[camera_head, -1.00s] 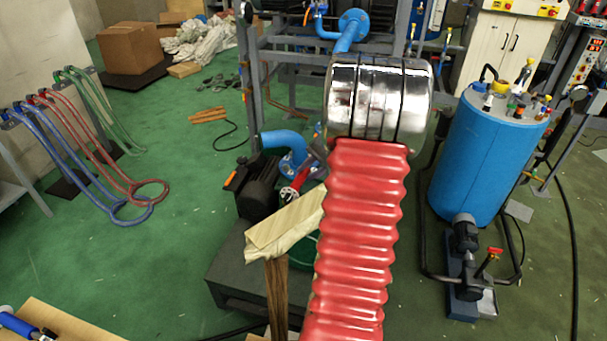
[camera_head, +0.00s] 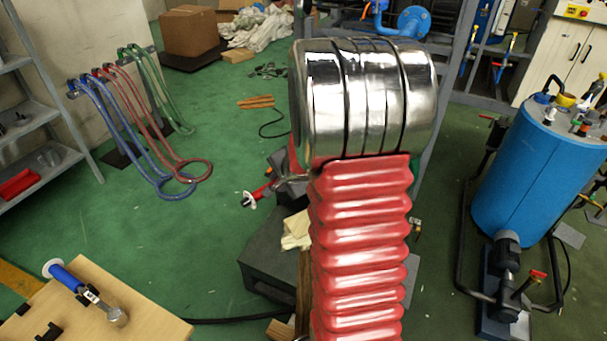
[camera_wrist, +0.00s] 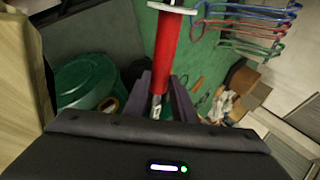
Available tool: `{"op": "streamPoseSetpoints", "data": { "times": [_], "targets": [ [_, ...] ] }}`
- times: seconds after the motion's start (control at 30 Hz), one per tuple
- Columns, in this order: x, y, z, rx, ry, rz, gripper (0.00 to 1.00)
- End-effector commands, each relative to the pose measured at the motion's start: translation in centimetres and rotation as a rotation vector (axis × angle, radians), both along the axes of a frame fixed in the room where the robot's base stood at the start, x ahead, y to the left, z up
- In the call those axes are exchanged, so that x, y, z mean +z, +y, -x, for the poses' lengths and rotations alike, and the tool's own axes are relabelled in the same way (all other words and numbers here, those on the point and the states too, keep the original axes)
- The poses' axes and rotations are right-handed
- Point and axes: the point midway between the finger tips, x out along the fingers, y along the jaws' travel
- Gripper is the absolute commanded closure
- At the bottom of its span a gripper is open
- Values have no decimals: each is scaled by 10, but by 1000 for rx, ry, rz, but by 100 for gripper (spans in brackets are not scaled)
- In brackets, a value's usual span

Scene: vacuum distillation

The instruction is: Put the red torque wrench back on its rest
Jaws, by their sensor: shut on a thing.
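The red torque wrench (camera_head: 262,190) has a red handle with a white disc at its end and shows just left of my arm in the head view. In the wrist view the wrench (camera_wrist: 169,50) stands out beyond my gripper (camera_wrist: 165,97), whose two dark fingers are shut around its metal shaft below the red handle. In the head view my gripper (camera_head: 288,182) is mostly hidden behind my arm. A wooden table (camera_head: 150,318) at the lower left carries a blue-handled wrench (camera_head: 68,278) and small black brackets (camera_head: 47,333). I cannot tell which bracket is the red wrench's rest.
Blue, red and green hose loops (camera_head: 130,115) hang from a wall rack at the left. Grey shelving (camera_head: 40,125) stands at the left edge. A blue tank (camera_head: 535,175) with a pump stands at the right. Green floor lies open between the hoses and my arm.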

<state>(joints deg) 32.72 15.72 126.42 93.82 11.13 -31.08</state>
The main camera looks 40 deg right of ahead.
Motion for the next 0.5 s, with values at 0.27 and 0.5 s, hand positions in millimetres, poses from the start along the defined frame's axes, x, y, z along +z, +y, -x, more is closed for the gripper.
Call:
{"op": "streamPoseSetpoints", "data": {
  "times": [0.27, 0.5],
  "targets": [
    [2, 82, -18, 77, 3, 0, 100],
    [6, 152, -29, 179, 5, 1, 100]
  ]
}}
